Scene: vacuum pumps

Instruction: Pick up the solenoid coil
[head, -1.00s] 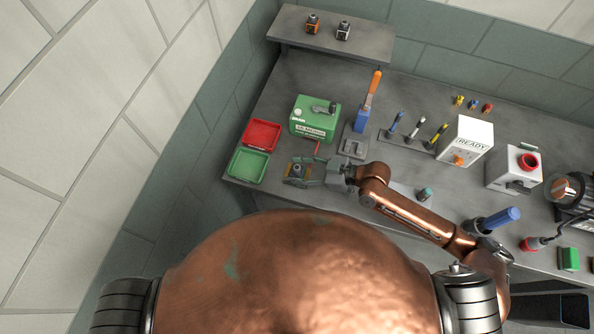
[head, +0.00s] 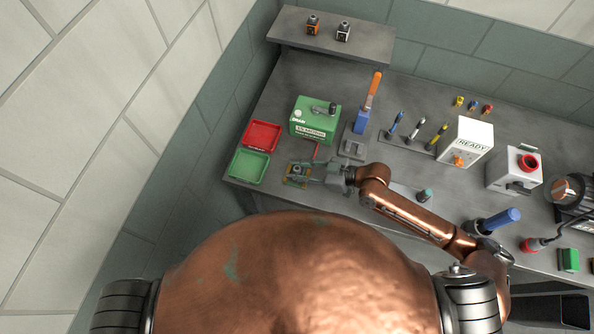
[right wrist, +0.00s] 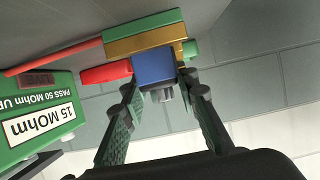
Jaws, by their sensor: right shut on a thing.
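The solenoid coil looks to be the blue block (right wrist: 154,68) with a grey pin in the right wrist view. It sits between the two fingers of my right gripper (right wrist: 160,88), which is shut on it. The coil is against a gold and green fixture (right wrist: 147,42), with a red piece on one side and a green piece on the other. In the head view my right gripper (head: 309,172) is low over the front left of the bench, by the same fixture (head: 295,181). The coil is too small to make out clearly there. My left gripper is not in view.
A green tester (head: 315,119) reading 15 MOhm stands just behind the gripper, with a red lead beside it. Red (head: 262,135) and green (head: 249,166) trays lie to the left. Two small blocks sit on the shelf (head: 330,42). Tools and boxes stand right.

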